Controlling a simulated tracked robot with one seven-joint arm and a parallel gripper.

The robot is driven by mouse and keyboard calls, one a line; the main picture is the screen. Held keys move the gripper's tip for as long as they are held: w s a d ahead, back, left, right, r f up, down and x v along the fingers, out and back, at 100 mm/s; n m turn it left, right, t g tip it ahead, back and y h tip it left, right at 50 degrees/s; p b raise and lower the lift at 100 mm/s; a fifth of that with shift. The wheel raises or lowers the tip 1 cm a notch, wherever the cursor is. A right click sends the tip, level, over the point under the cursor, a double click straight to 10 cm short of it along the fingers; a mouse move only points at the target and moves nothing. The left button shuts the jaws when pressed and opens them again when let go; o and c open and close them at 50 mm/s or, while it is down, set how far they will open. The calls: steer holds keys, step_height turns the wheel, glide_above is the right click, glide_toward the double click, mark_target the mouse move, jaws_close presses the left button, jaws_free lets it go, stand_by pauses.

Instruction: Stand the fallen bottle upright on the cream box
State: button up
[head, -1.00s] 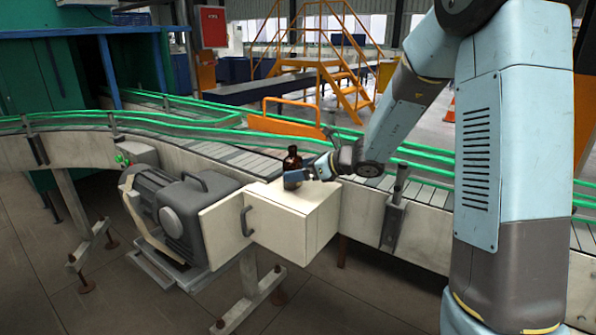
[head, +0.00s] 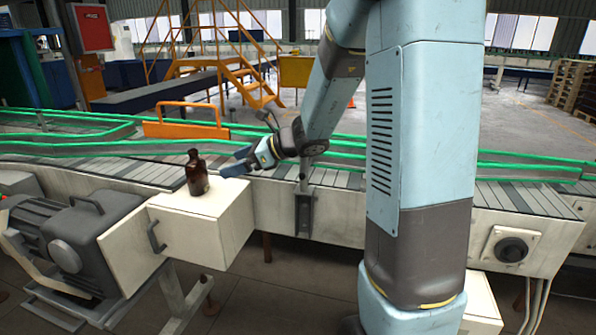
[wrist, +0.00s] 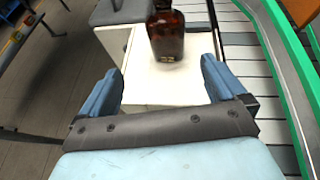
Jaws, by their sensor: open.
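The amber bottle (head: 196,174) stands upright on top of the cream box (head: 205,232), near its back part. In the wrist view the bottle (wrist: 166,38) stands on the cream top (wrist: 150,84), beyond the fingertips and roughly between their lines. My gripper (head: 238,164) is just right of the bottle, apart from it and level with its body. In the wrist view my gripper (wrist: 160,78) has its two blue fingers spread wide with nothing between them. The bottle's top is cut off in the wrist view.
A conveyor (head: 330,178) with green rails (head: 350,151) runs behind the box. A grey motor (head: 85,235) sits left of the box. An orange bar (head: 185,130) rises behind the bottle. Open floor lies below the box.

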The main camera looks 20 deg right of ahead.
steer(key=s+a+r+n+g+h, duration=0.1)
steer(key=s+r+n+g+h, duration=0.15)
steer(key=s+n, duration=0.65)
steer(key=s+d+r+n+h, duration=0.2)
steer(key=s+d+n+h, duration=0.2)
steer(key=s, duration=0.5)
steer(key=s+d+r+n+t+h, duration=0.1)
steer(key=s+d+r+n+h, duration=0.2)
steer(key=s+n, duration=0.7)
steer(key=d+h, duration=0.2)
steer(key=d, duration=0.2)
steer(key=shift+s+d+r+n, duration=0.15)
steer(key=shift+d+n, duration=0.15)
steer(key=shift+d, duration=0.05)
